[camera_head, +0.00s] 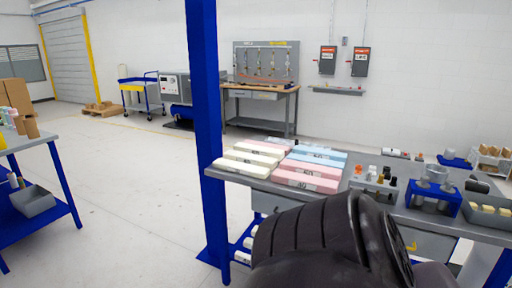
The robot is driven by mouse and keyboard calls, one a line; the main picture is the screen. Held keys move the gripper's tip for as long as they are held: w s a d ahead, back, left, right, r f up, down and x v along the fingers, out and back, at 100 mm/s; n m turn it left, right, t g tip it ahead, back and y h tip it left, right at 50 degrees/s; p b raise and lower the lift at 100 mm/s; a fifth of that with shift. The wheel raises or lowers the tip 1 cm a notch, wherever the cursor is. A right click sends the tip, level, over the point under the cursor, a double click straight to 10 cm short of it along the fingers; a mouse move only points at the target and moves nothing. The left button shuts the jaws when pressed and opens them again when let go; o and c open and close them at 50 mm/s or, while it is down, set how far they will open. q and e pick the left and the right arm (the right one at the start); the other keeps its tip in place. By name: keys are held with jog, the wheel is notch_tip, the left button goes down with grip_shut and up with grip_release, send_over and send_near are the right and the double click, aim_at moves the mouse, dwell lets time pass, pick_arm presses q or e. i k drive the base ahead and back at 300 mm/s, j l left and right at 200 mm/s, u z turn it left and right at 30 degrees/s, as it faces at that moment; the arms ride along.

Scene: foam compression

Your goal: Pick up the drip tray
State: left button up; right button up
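I cannot single out a drip tray for certain. A grey open bin (34,202) sits on the lower shelf of the blue table at the left. A second grey bin (489,217) holding small beige pieces stands at the right end of the workbench. A dark ribbed link of my own arm fills the lower middle and hides part of the workbench front. Neither of my grippers shows, so I cannot see what they hold.
Cream, pink and blue foam blocks (306,181) lie on the grey workbench (347,183). A blue fixture with grey cylinders (434,194) stands farther right. A blue post (206,130) rises at the bench's left end. The floor (130,190) between bench and left table is clear.

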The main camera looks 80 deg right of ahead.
aim_at(288, 143)
jog(key=j+z, duration=0.1)
jog(key=z, duration=0.9)
jog(key=j+z, duration=0.15)
jog(key=z, duration=0.8)
jog(key=k+j+z, duration=0.1)
jog(key=z, duration=0.9)
jog(key=i+j+u, duration=0.5)
jog(key=i+u, duration=0.25)
jog(key=i+j+u, duration=0.1)
jog(key=i+u, duration=1)
jog(key=i, duration=0.2)
jog(key=i+u, duration=0.4)
jog(key=i, duration=0.15)
jog(key=i+z, duration=0.25)
jog(key=i, duration=0.35)
jog(key=i+j+z, duration=0.1)
jog(key=i+z, duration=0.15)
jog(key=i, duration=0.35)
jog(key=i+z, duration=0.4)
jog(key=i, duration=0.15)
jog(key=i+z, duration=0.4)
jog(key=i+j, duration=0.05)
jog(key=i, duration=0.05)
